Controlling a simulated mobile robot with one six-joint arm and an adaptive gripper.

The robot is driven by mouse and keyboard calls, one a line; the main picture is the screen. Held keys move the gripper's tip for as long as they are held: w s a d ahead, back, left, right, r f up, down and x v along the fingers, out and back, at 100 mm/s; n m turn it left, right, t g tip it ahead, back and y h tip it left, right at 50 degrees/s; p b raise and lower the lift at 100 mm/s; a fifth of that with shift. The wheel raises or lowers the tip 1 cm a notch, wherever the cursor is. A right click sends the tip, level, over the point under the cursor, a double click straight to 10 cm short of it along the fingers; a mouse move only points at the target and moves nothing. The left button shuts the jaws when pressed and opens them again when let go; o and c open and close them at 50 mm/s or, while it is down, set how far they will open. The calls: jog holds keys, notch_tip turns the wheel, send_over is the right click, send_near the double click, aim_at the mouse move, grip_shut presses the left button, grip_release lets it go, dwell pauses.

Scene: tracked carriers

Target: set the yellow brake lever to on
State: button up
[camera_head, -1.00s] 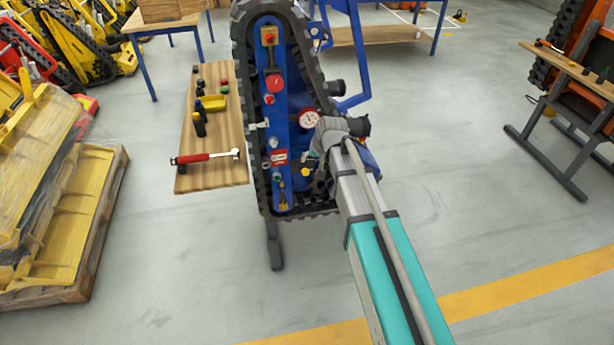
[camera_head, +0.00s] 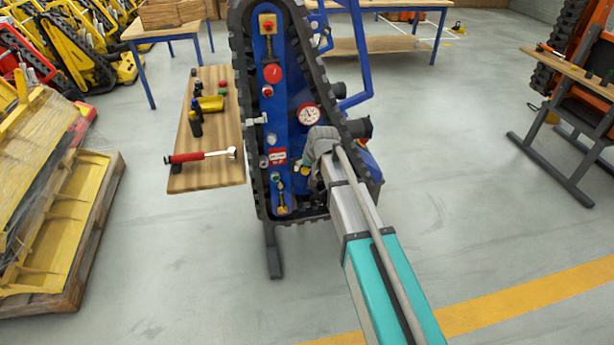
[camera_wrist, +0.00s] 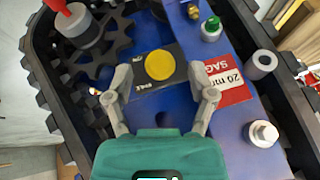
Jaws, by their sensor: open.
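The yellow round head of what looks like the brake lever (camera_wrist: 160,65) faces me in the wrist view. It sits in front of a black label plate (camera_wrist: 153,83) with white lettering too small and turned to read surely. My gripper (camera_wrist: 159,84) is open, with one finger on each side of the yellow head and visible gaps to it. I cannot tell its depth against the fingertips. In the head view my gripper (camera_head: 320,150) is at the right of the blue panel (camera_head: 292,85), below the gauge, and hides part of it.
A black track (camera_head: 245,100) rims the panel. Near my fingers are a red and white sign (camera_wrist: 228,82), a green-capped fitting (camera_wrist: 211,30) and a red-topped knob (camera_wrist: 78,25). A wooden shelf (camera_head: 205,175) with a red-handled tool (camera_head: 200,156) stands left.

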jog(key=shift+b+x, duration=0.55)
jog(key=shift+x, duration=0.35)
grip_shut()
jog(key=shift+d, duration=0.15)
